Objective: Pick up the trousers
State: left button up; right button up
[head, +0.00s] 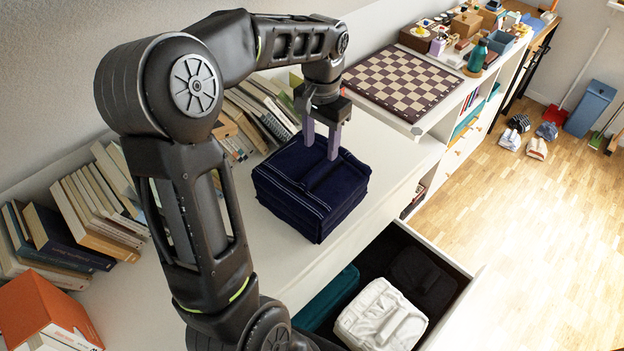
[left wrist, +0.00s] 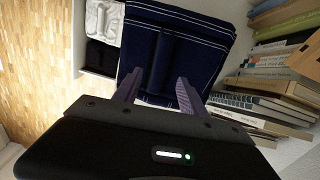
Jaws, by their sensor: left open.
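The trousers (head: 312,190) are a dark navy folded stack with pale stripe lines, lying on the white surface above the open drawer. A raised fold runs across their top. They also fill the upper middle of the left wrist view (left wrist: 203,62). My left gripper (head: 321,142) is directly over the far part of the stack, fingers pointing down, open and empty. In the left wrist view its two fingers (left wrist: 158,92) stand apart on either side of the raised fold. I cannot tell whether the fingertips touch the cloth. My right gripper is not in view.
An open drawer (head: 464,284) below holds white folded cloth (head: 381,318), black cloth (head: 422,281) and a teal item (head: 327,298). Books (head: 100,205) line the wall behind. A chessboard (head: 402,82) lies on the raised surface beyond. Bare white surface surrounds the stack's front and right.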

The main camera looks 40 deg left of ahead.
aim_at(321, 165)
pick_arm(q)
jog(key=shift+f, duration=0.2)
jog(key=shift+d+f+p, duration=0.1)
jog(key=shift+f+p, duration=0.55)
jog(key=shift+f, duration=1.95)
grip_shut()
